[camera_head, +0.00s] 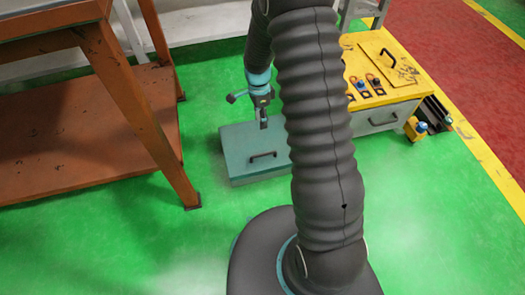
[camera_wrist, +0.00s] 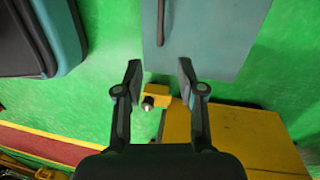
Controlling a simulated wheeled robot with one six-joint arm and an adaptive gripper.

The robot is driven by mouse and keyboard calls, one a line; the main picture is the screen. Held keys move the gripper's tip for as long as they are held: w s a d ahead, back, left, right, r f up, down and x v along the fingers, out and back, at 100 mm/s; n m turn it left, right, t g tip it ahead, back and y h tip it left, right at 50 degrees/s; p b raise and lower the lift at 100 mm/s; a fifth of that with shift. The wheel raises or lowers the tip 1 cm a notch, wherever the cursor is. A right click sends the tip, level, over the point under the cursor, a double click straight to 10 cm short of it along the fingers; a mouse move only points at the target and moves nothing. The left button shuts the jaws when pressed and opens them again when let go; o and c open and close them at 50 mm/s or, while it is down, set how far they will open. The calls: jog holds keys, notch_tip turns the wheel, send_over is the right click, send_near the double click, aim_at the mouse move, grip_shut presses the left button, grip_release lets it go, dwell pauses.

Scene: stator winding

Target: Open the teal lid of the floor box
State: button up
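The teal floor box (camera_head: 256,174) stands on the green floor, and its flat lid (camera_head: 236,145) looks closed. A dark bar handle (camera_head: 263,155) is on it. My gripper (camera_head: 264,122) points down over the back part of the lid, behind the handle in the head view. In the wrist view my gripper (camera_wrist: 160,68) has its two fingers apart with nothing between them. The teal lid (camera_wrist: 215,35) and its handle (camera_wrist: 161,22) lie ahead of the fingertips, not between them. My arm hides the right end of the box in the head view.
A yellow-topped cabinet (camera_head: 400,92) stands close to the right of the box; it shows at lower right in the wrist view (camera_wrist: 250,135). A small yellow block (camera_head: 416,130) lies by it. An orange workbench (camera_head: 60,130) is at left. Green floor in front is clear.

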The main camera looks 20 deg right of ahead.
notch_tip(320, 180, down, 4)
jog(key=r, duration=0.1)
jog(key=b, duration=0.2)
send_over(263, 150)
jog(key=s+a, duration=0.1)
jog(key=s, duration=0.3)
jog(key=shift+m, duration=0.4)
notch_tip(263, 150, down, 14)
jog(key=shift+w+r, duration=0.1)
jog(key=shift+r, duration=0.15)
grip_shut()
